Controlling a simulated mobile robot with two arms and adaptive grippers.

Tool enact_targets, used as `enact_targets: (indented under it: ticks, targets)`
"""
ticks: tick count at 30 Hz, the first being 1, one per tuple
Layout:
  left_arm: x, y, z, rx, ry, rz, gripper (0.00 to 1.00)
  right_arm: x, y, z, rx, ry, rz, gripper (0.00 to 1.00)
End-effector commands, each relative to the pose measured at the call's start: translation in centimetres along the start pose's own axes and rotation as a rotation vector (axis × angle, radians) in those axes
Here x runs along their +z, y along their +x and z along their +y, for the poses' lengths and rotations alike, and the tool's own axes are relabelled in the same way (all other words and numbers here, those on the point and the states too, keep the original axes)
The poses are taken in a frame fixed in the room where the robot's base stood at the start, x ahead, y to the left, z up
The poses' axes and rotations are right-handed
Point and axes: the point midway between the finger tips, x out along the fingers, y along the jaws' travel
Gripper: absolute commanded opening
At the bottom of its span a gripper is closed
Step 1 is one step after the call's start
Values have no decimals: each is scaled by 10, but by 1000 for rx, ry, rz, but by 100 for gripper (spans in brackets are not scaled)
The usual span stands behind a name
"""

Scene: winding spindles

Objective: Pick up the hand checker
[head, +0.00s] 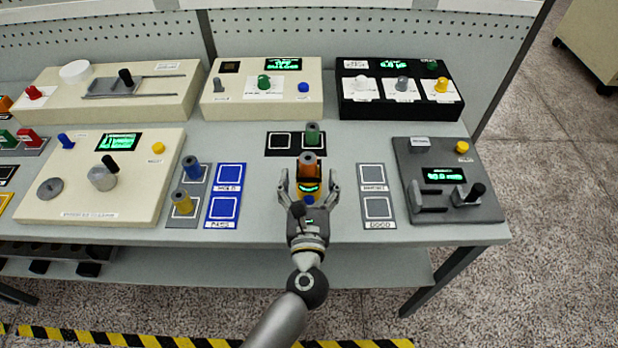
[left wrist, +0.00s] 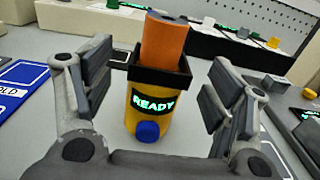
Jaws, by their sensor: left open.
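The hand checker (head: 310,187) is a small yellow upright device with a black collar and a green-lit screen. In the left wrist view the checker (left wrist: 150,118) reads READY and has a blue button at its lower front. An orange-brown spindle (left wrist: 163,42) stands in its collar and also shows in the head view (head: 308,165). My left gripper (head: 309,190) is open, with one finger on each side of the checker. In the left wrist view gaps show between the fingers and the checker. My right gripper is not in view.
A green spindle (head: 312,134) stands just behind on a black pad. Blue and yellow spindles (head: 192,167) stand left, beside blue squares (head: 230,177). Grey squares (head: 377,207) and a dark grey gauge box (head: 445,180) lie right.

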Motion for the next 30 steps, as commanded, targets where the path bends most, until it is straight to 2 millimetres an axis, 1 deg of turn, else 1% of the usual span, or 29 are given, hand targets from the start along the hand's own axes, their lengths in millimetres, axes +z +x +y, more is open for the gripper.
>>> enact_targets:
  ticks: [1, 6, 10, 15, 16, 27, 29, 30]
  targets:
    - [7, 9, 0, 0, 3, -3, 78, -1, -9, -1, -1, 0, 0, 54]
    - [4, 28, 0, 0, 4, -2, 78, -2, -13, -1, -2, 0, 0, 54]
    - [3, 33, 0, 0, 2, -1, 78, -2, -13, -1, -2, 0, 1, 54]
    - [2, 33, 0, 0, 2, -1, 78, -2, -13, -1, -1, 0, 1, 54]
    - [2, 33, 0, 0, 2, -1, 76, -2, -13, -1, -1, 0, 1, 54]
    - [2, 33, 0, 0, 2, -1, 29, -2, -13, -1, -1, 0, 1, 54]
    - [2, 33, 0, 0, 2, -1, 21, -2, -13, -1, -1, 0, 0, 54]
    - [4, 33, 0, 0, 2, -3, 21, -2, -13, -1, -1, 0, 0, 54]
